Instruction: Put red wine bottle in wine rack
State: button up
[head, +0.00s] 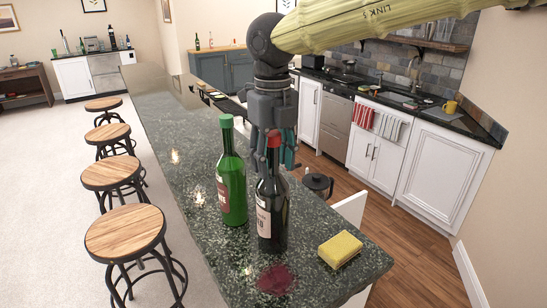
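A dark wine bottle (272,214) with a red cap and a pale label stands upright on the speckled dark counter near its front end. My gripper (273,158) points down at this bottle's top, with its fingers apart on either side of the cap and neck. A gap seems to show between fingers and neck; contact is hard to judge. A green bottle (232,182) with a green cap and red label stands just left of the dark one. I cannot make out a wine rack in this view.
A yellow sponge (340,249) and a dark red spill (274,279) are on the counter (225,262) near the bottles. Several stools (126,232) line the left side. Wooden floor (412,250) is clear at right.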

notch_tip(320, 180, up, 11)
jog(key=b, duration=0.3)
jog(key=shift+r, duration=0.2)
jog(key=shift+o, duration=0.6)
jog(key=shift+r, duration=0.4)
